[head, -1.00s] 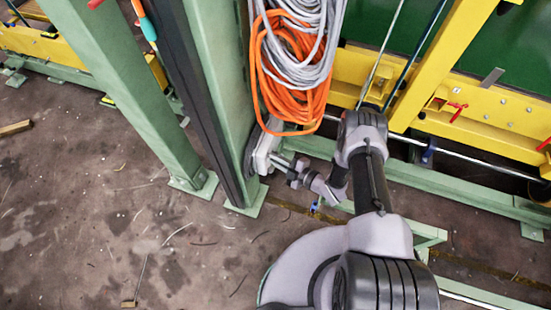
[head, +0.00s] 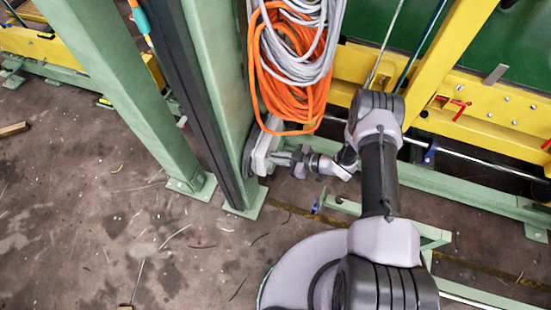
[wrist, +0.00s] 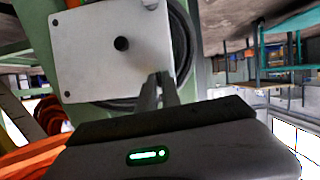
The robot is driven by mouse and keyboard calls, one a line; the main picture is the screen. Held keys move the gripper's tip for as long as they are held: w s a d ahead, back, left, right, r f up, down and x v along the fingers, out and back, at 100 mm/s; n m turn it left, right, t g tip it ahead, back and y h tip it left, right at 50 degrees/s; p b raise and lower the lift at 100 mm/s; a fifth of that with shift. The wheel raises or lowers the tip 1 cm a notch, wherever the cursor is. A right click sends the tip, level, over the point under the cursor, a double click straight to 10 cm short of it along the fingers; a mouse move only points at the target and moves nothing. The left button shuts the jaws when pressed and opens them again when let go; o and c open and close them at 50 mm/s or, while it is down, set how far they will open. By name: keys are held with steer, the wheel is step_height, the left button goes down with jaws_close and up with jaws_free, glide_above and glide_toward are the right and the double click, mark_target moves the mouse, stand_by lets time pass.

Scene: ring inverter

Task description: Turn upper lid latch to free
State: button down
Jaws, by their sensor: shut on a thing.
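A pale box with a flat lid (wrist: 95,50) fills the upper left of the wrist view. Its lid has a large dark round spot and smaller dark dots near its corners. In the head view the box (head: 262,152) sits low on the green post. My gripper (wrist: 159,78) reaches the lower right edge of the lid, its fingers close together. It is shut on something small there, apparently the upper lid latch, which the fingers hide. In the head view my gripper (head: 280,158) meets the right side of the box.
Orange cable (head: 290,75) and grey cable (head: 300,30) hang in coils just above the box. A green post (head: 220,90) stands behind it. A yellow frame (head: 480,105) and green rails lie to the right. Open floor (head: 110,230) spreads at lower left.

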steer(key=shift+m, duration=0.4)
stand_by(0.3)
steer(key=c, duration=1.5)
jaws_free()
steer(key=shift+c, duration=0.2)
steer(key=p+v, duration=0.5)
steer(key=v, duration=1.2)
steer(key=shift+w+d, duration=0.25)
steer(key=shift+d, duration=0.05)
steer(key=shift+w+r, duration=0.1)
steer(key=shift+r, duration=0.1)
